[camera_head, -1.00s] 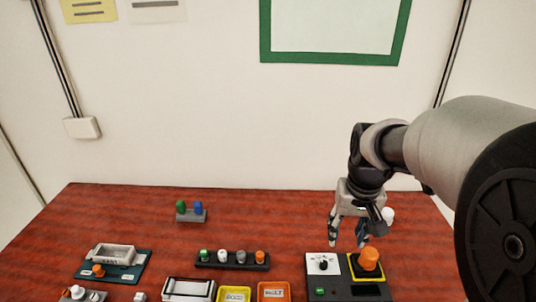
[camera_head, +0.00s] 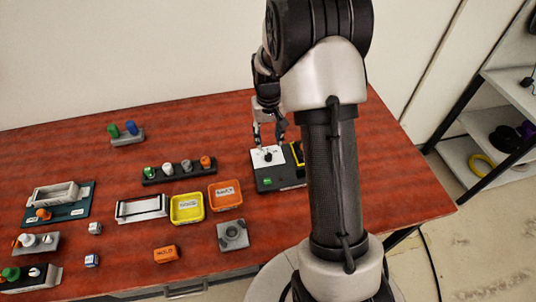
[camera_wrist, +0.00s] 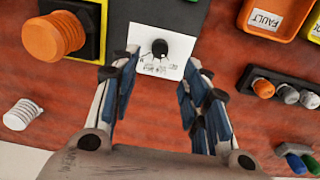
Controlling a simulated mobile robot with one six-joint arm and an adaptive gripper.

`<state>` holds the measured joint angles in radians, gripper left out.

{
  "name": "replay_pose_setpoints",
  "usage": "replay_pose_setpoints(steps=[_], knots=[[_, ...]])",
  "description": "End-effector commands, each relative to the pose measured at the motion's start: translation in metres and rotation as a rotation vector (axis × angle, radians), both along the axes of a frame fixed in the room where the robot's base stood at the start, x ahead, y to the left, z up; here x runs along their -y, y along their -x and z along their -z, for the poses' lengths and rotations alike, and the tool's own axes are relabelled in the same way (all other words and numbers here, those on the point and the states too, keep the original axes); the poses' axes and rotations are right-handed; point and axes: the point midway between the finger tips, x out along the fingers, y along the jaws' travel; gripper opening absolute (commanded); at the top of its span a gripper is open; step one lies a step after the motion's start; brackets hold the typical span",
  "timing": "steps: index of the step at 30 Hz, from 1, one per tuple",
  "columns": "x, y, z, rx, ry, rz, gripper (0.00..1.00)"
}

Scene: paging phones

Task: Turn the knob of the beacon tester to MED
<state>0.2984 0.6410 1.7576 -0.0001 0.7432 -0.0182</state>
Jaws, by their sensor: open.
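The beacon tester (camera_head: 264,184) is a dark box at the right part of the table. Its white panel (camera_head: 259,153) carries a small black knob (camera_head: 268,156); the knob also shows in the wrist view (camera_wrist: 159,46). Labels are printed around the knob, upside down in the wrist view and too small to read surely. I cannot tell the knob's setting. My gripper (camera_wrist: 161,62) is open and empty, with its fingers on either side of the knob, apart from it. In the head view my gripper (camera_head: 269,136) is over the panel's back edge.
An orange beacon (camera_wrist: 52,37) in a yellow frame stands beside the panel; my arm largely hides it in the head view. A white ribbed cap (camera_wrist: 22,114) lies near it. Orange (camera_head: 225,195) and yellow (camera_head: 187,208) trays and a cap rack (camera_head: 180,172) stand left of the tester.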

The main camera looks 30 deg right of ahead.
Motion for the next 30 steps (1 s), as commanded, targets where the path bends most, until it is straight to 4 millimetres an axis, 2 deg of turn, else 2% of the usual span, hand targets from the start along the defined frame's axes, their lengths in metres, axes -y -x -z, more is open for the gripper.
replay_pose_setpoints(steps=[1, 6, 12, 16, 25, 30], knots=[[0.0, 0.001, 0.015, -0.004, -0.001, 0.0, 0.42], [0.0, 0.001, 0.049, -0.003, -0.001, 0.0, 0.42], [0.0, 0.0, 0.075, -0.001, 0.0, 0.0, 0.42], [0.0, 0.0, 0.082, 0.0, 0.0, 0.0, 0.42], [0.0, 0.0, 0.083, 0.001, 0.0, 0.0, 0.42], [0.0, 0.0, 0.083, 0.0, 0.0, 0.0, 0.31]])
